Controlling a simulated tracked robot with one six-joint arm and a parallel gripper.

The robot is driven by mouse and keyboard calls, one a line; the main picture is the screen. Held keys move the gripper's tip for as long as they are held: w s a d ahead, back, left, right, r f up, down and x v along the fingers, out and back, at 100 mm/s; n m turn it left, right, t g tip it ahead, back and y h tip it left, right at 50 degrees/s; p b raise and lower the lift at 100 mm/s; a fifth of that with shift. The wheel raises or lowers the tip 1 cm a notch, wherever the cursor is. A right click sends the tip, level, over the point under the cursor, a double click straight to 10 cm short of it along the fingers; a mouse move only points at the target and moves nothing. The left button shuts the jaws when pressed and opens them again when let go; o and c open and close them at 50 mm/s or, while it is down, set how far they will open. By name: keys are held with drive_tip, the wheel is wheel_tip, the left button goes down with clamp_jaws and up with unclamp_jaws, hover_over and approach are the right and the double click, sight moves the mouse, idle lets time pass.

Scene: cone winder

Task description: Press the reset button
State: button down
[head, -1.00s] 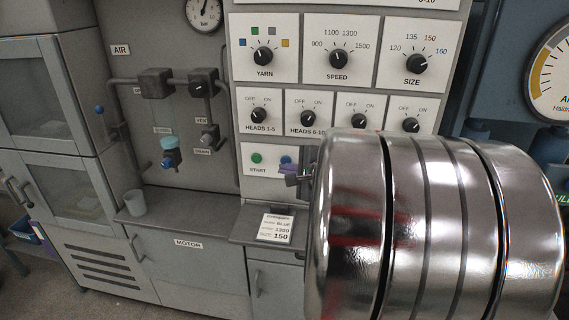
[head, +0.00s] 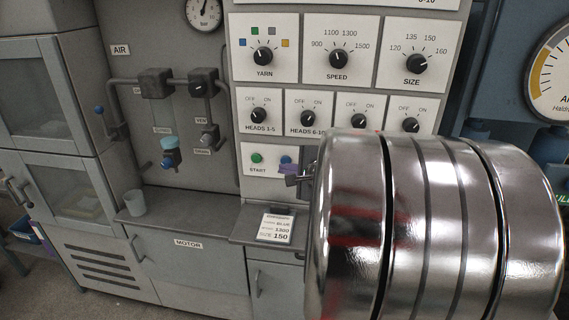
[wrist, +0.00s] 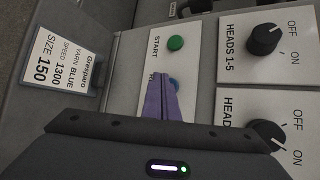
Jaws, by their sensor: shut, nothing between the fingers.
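The blue button (head: 286,160) sits on the small white panel, right of the green START button (head: 257,158). In the wrist view the blue button (wrist: 174,84) is partly hidden behind my fingers, and its label is mostly covered. My gripper (head: 289,168) is shut and empty, its purple fingertips right in front of the blue button. In the wrist view the purple fingers (wrist: 160,100) overlap the button's near side. I cannot tell whether they touch it. The green button (wrist: 176,43) stands clear of the fingers.
HEADS switch knobs (head: 307,118) sit just above the buttons, with YARN, SPEED and SIZE dials higher up. A card (head: 274,228) reading BLUE, 1300, 150 lies on the ledge below. A grey cup (head: 135,202) stands further left.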

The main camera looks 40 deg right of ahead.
drive_tip(key=shift+w+d, duration=0.1)
drive_tip(key=shift+w+d, duration=0.2)
drive_tip(key=shift+d, duration=0.05)
drive_tip(key=shift+w+d+r, duration=0.1)
drive_tip(key=shift+w+d, duration=0.15)
drive_tip(key=shift+d, duration=0.05)
idle(1.1)
drive_tip(key=shift+s+a, duration=0.1)
idle(0.3)
drive_tip(key=shift+s+a, duration=0.4)
drive_tip(key=shift+a, duration=0.15)
drive_tip(key=s+a, duration=0.1)
drive_tip(key=a, duration=0.1)
drive_tip(key=s+a, duration=0.2)
idle(0.7)
drive_tip(key=shift+a, duration=0.1)
idle(0.6)
